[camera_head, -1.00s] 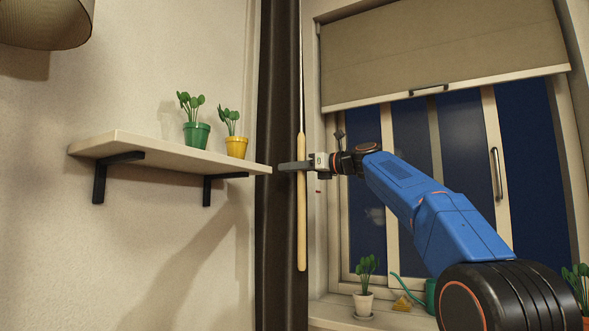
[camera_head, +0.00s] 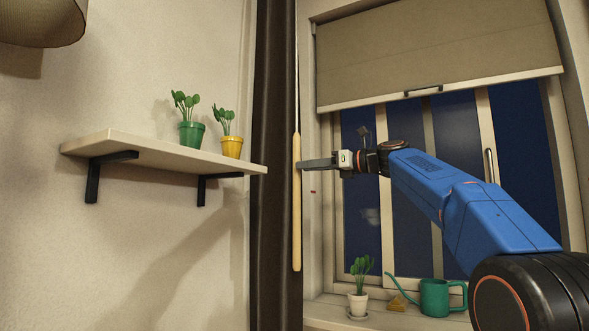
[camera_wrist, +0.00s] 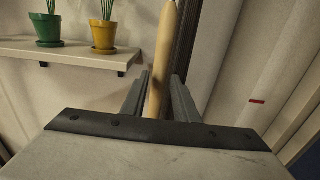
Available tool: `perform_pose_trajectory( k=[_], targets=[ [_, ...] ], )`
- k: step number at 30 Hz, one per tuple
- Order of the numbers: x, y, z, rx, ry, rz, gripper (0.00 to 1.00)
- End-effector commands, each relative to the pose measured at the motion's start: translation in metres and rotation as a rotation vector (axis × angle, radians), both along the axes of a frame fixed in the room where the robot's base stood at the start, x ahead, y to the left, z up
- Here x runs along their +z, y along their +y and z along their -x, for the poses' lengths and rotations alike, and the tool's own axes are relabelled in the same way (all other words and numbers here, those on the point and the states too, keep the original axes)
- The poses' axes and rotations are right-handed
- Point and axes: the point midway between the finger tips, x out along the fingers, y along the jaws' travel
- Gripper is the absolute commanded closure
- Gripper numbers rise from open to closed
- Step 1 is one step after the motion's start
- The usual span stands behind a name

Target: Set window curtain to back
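The dark brown window curtain (camera_head: 273,120) hangs as a narrow vertical strip left of the window, between shelf and window frame. In the wrist view its dark edge (camera_wrist: 184,40) shows behind the wand. A pale wooden wand (camera_head: 297,220) hangs upright from a thin rod in front of the curtain's right edge. My gripper (camera_head: 304,164) points left, its fingertips at the wand's right side. In the wrist view the wand (camera_wrist: 164,45) shows between my two fingers (camera_wrist: 160,78), which stand apart with small gaps; I see no grip on it.
A wall shelf (camera_head: 150,150) with a green pot (camera_head: 191,134) and a yellow pot (camera_head: 232,147) is left of the curtain. A beige roller blind (camera_head: 435,50) covers the window's top. A white potted plant (camera_head: 358,303) and a teal watering can (camera_head: 436,297) stand on the sill.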

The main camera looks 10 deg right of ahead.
Motion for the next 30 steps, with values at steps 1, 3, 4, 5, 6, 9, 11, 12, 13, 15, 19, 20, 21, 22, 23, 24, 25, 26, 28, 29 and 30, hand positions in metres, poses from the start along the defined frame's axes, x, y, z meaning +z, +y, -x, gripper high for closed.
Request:
perform_pose_trajectory(
  k=[1,3,4,5,6,9,11,12,13,15,19,20,21,22,23,24,25,26,28,29,30],
  targets=[
    [0.000,-0.010,0.007,-0.003,0.001,-0.001,0.73],
    [0.001,-0.021,0.015,-0.003,-0.001,-0.001,0.73],
    [0.000,-0.026,0.018,-0.003,0.000,0.000,0.73],
    [0.000,-0.031,0.021,-0.003,0.000,0.000,0.73],
    [0.000,-0.037,0.026,-0.003,0.000,0.000,0.73],
    [0.000,-0.049,0.035,-0.002,0.000,-0.001,0.73],
    [0.000,-0.056,0.039,-0.002,0.001,-0.001,0.73],
    [0.000,-0.060,0.042,-0.002,0.001,-0.001,0.73],
    [0.000,-0.062,0.044,-0.002,0.001,-0.001,0.73],
    [0.000,-0.065,0.047,-0.001,0.000,0.000,0.73],
    [0.000,-0.070,0.051,0.000,-0.001,-0.001,0.73],
    [0.000,-0.070,0.051,0.000,-0.001,-0.001,0.73],
    [0.000,-0.070,0.051,0.000,-0.001,-0.001,0.73],
    [0.000,-0.070,0.051,0.000,-0.001,-0.001,0.73],
    [0.000,-0.070,0.051,0.000,-0.001,-0.001,0.73],
    [0.000,-0.070,0.051,0.000,-0.001,-0.001,0.73],
    [0.000,-0.070,0.051,0.000,-0.001,-0.001,0.73],
    [0.000,-0.070,0.051,0.000,-0.001,-0.001,0.73],
    [0.000,-0.070,0.051,0.000,-0.001,-0.001,0.73],
    [0.000,-0.070,0.051,0.000,-0.001,-0.001,0.73],
    [0.000,-0.070,0.051,0.000,-0.001,-0.001,0.73]
  ],
)
